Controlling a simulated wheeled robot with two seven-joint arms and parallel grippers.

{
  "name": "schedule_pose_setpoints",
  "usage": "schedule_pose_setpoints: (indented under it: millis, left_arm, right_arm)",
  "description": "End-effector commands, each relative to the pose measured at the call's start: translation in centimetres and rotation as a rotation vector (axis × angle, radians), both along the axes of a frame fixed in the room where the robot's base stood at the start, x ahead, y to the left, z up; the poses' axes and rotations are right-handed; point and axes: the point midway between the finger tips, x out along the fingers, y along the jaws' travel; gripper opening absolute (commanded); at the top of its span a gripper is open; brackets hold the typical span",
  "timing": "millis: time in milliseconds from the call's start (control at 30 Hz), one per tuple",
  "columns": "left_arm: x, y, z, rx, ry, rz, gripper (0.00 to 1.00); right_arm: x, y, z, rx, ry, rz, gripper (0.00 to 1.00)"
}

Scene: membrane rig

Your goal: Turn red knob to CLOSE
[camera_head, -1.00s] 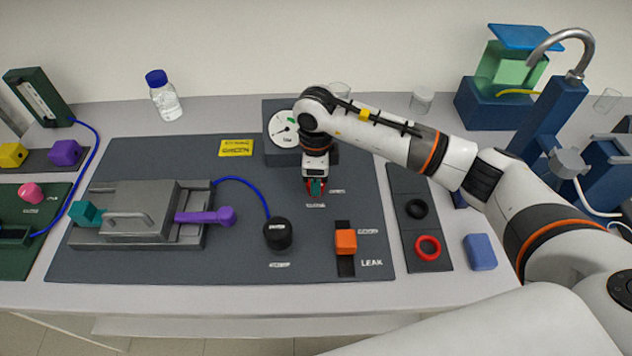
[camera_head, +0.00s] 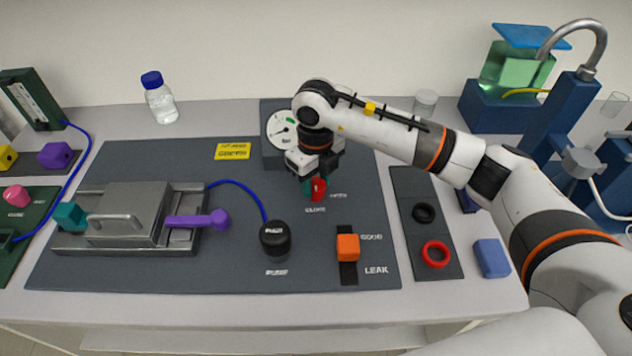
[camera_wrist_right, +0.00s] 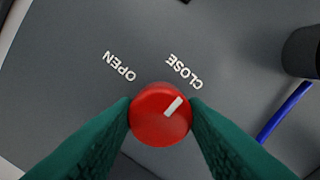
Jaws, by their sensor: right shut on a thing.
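The red knob (camera_head: 319,188) stands on the dark grey panel, with CLOSE printed in front of it and OPEN to its right in the head view. My right gripper (camera_head: 313,186) is shut on it from above. In the right wrist view, two green fingers of my right gripper (camera_wrist_right: 160,117) touch the sides of the red knob (camera_wrist_right: 158,128). The knob's white mark points up and right, towards the last letters of CLOSE (camera_wrist_right: 185,70) and away from OPEN (camera_wrist_right: 118,66). My left gripper is not in view.
A round gauge (camera_head: 279,128) stands behind the knob. A black knob (camera_head: 275,240) with a blue hose is in front on the left, and an orange slider (camera_head: 347,247) is in front. A metal chamber (camera_head: 125,215) with a purple lever (camera_head: 200,221) lies further left.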

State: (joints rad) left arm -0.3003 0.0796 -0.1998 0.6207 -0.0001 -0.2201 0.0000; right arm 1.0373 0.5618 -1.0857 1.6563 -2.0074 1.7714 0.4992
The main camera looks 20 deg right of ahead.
Motion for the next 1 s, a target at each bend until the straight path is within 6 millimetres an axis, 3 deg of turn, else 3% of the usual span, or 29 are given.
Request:
schedule_pose_setpoints:
  millis: [667, 700, 800, 1000]
  left_arm:
    - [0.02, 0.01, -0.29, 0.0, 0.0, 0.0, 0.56]
    - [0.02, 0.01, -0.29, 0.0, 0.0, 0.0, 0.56]
    - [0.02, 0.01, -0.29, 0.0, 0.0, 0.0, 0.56]
    - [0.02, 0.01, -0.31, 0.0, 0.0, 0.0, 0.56]
  right_arm:
    - [0.2, -0.05, 0.31, 0.002, -0.007, -0.067, 0.16]
    - [0.21, -0.04, 0.31, 0.002, -0.008, -0.067, 0.42]
    - [0.17, -0.04, 0.26, 0.002, -0.006, -0.066, 0.59]
    - [0.1, -0.02, 0.14, 0.001, -0.003, -0.064, 0.61]
